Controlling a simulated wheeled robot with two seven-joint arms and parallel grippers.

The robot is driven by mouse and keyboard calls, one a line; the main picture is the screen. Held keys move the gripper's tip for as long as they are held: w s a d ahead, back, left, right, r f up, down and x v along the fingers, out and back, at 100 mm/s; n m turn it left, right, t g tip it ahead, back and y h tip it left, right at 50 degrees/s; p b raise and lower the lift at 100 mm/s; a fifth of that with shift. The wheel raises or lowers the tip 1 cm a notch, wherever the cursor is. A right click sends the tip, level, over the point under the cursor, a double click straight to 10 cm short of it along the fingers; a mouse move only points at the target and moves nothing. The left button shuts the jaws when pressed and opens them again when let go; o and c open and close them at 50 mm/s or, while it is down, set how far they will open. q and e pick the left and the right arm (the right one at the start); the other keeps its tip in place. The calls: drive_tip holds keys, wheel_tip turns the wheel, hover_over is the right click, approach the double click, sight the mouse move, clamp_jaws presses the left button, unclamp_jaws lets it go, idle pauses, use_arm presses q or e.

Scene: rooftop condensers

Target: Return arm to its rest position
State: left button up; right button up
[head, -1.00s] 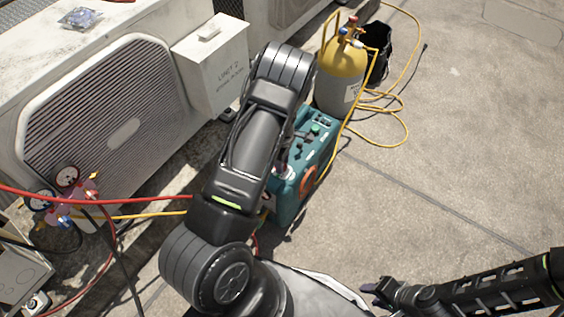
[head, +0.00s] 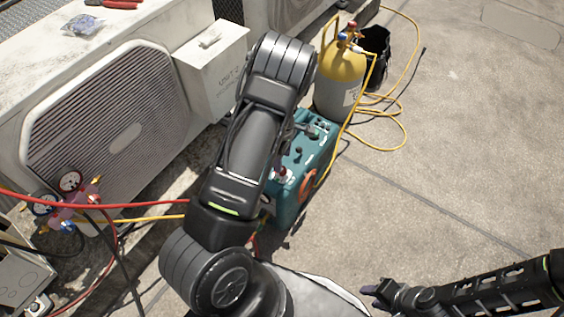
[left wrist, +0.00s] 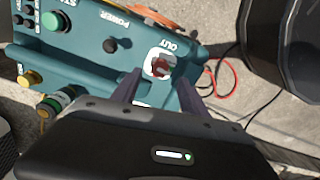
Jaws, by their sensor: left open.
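My left arm crosses the middle of the head view, in front of a teal machine (head: 293,205), and largely hides its own gripper there. In the left wrist view my left gripper (left wrist: 160,80) is open. Its two dark fingers are spread above the teal machine (left wrist: 95,68), on either side of the OUT port (left wrist: 160,62) with a red centre. Nothing is held between them; whether they touch the machine cannot be told. My right gripper (head: 374,292) is low at the right over bare concrete, too small and dark to judge its jaws.
A yellow-topped cylinder (head: 340,75) with a yellow hose stands behind the machine, beside a black bucket (head: 376,50). A condenser (head: 110,110) and a gauge manifold (head: 70,200) with red and yellow hoses are at the left. Concrete at the right is clear.

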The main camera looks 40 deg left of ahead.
use_arm(q)
wheel_tip(320, 180, up, 2)
drive_tip(key=shift+r, duration=0.15)
idle(0.6)
